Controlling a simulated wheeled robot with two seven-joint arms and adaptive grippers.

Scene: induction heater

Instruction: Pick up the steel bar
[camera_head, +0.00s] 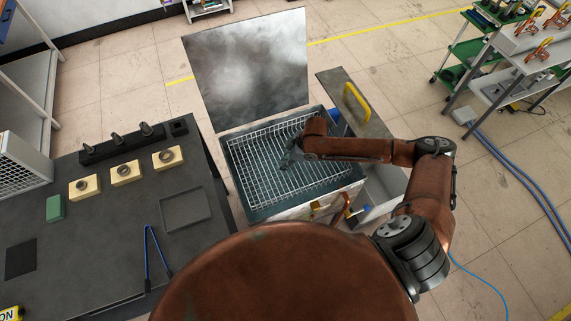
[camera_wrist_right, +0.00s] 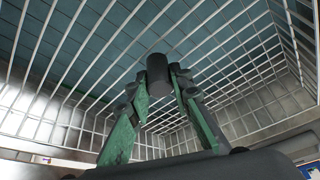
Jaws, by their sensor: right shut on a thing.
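The steel bar (camera_wrist_right: 157,70) shows in the right wrist view as a short dark grey cylinder, seen near its end. My right gripper (camera_wrist_right: 162,95) is shut on it, with a green-padded finger on each side. In the head view my right gripper (camera_head: 290,158) is over the white wire basket (camera_head: 262,179) inside the grey tank (camera_head: 227,160). The bar is too small and dark to make out there. I cannot tell whether it touches the basket's wires. My left gripper is not in view.
The tank's lid (camera_head: 245,65) stands open at the back. A panel with a yellow handle (camera_head: 356,103) is right of the tank. The dark table (camera_head: 110,235) at left carries several yellow blocks with rings, a green block (camera_head: 54,208) and blue-handled tongs (camera_head: 147,258).

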